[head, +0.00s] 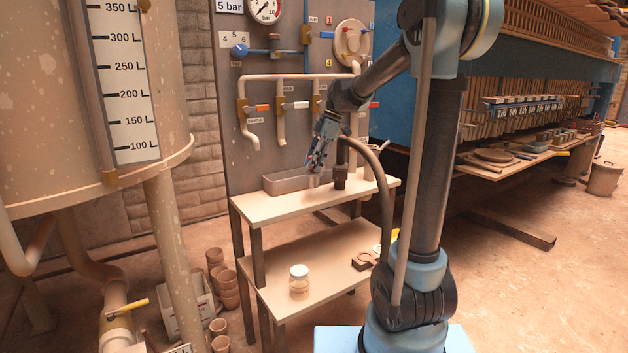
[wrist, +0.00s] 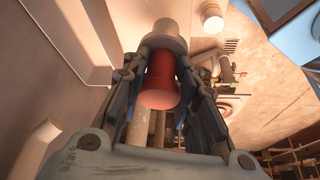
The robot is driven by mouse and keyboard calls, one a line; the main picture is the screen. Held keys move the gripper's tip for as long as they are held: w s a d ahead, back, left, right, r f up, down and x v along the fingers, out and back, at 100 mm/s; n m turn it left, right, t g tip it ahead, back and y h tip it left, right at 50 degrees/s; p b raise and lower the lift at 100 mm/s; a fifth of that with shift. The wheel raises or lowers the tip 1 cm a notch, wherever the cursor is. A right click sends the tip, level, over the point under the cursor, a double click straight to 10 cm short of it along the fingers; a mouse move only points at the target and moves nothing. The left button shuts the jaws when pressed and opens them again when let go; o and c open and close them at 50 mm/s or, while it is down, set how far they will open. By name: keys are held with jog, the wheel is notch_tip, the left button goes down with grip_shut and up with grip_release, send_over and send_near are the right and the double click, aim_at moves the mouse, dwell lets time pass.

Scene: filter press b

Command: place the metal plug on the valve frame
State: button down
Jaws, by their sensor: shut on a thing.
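My gripper (head: 316,166) points down above the upper shelf of a bench, close to the grey tray, in the head view. In the wrist view its jaws (wrist: 168,62) are shut on a reddish cylinder with a wider grey end (wrist: 162,36), which I take to be the metal plug (wrist: 160,85). The plug is too small and too covered by the fingers to make out clearly in the head view. I cannot tell for certain which thing is the valve frame; a small brown frame-like piece (head: 364,261) lies on the lower shelf.
A long grey tray (head: 285,184) and a dark cup (head: 340,177) stand on the upper shelf (head: 270,208). A lidded jar (head: 299,280) stands on the lower shelf. A panel with pipes and coloured valve handles (head: 292,106) rises behind. A large tank (head: 60,150) is at left.

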aim_at(314, 175)
jog(key=shift+f, duration=2.4)
jog(key=shift+f, duration=0.1)
jog(key=c, duration=1.2)
grip_release()
jog(key=shift+s, duration=0.1)
jog(key=v, duration=1.2)
jog(key=s+d+f+m+t+h, duration=0.1)
jog(key=s+d+f+m, duration=0.4)
jog(key=s, duration=0.5)
jog(key=s+d+f+m+t+h, duration=0.1)
jog(key=s+d+f+m+h, duration=0.1)
jog(key=s+d+f+m, duration=0.3)
jog(key=s+d+f+m+t+h, duration=0.1)
jog(key=s+d+f+m, duration=0.5)
jog(key=s+f+m, duration=0.5)
jog(key=s+f, duration=0.3)
jog(key=s, duration=0.2)
jog(key=shift+s, duration=0.3)
